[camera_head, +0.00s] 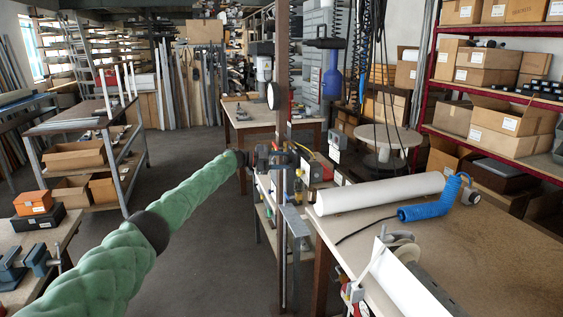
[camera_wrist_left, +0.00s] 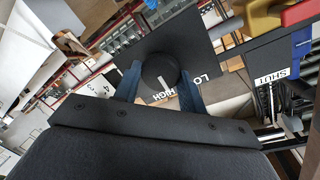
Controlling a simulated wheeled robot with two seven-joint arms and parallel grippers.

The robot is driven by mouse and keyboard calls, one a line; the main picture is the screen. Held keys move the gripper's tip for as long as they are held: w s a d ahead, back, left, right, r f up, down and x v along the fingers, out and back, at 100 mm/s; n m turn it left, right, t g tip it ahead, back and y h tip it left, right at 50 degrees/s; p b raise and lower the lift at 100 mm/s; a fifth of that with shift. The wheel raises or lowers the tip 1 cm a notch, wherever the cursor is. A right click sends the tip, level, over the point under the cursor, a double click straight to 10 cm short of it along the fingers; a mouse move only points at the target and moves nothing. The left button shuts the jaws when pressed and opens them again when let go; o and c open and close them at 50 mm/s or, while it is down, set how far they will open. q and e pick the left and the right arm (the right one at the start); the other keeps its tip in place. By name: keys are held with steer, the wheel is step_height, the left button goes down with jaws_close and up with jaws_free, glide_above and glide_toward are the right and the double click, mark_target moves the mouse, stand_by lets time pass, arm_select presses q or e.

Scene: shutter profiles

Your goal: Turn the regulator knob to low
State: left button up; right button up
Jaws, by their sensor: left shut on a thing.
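The regulator knob (camera_wrist_left: 158,71) is a round black knob with a white pointer line, set on a dark square plate (camera_wrist_left: 192,45). White lettering beside it reads HIGH and, to the right, LO, partly hidden. The pointer is toward the HIGH lettering. My left gripper (camera_wrist_left: 160,78) has its two blue fingers on either side of the knob and is shut on it. In the head view my left arm, in a green padded sleeve, reaches to the left gripper (camera_head: 281,159) at the post; the knob is too small to make out there. My right gripper is in neither view.
A brown upright post (camera_head: 282,215) stands by the knob. A workbench (camera_head: 480,235) at right carries a white roll (camera_head: 380,193) and a blue coiled hose (camera_head: 430,208). A red and brass fitting and a SHUT label (camera_wrist_left: 272,77) are right of the knob. Open floor (camera_head: 200,250) lies left.

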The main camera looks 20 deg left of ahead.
arm_select(q)
steer(key=shift+a, duration=0.1)
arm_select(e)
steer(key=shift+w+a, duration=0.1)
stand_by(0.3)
arm_select(q)
steer(key=o, duration=1)
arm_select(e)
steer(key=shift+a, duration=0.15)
arm_select(q)
steer(key=shift+s+a+f, duration=0.1)
steer(key=shift+a, duration=0.05)
steer(key=shift+s+a+b, duration=0.15)
steer(key=shift+a+b, duration=0.2)
steer(key=shift+b, duration=0.05)
steer(key=shift+b+v, duration=1.4)
steer(key=shift+v, duration=1.95)
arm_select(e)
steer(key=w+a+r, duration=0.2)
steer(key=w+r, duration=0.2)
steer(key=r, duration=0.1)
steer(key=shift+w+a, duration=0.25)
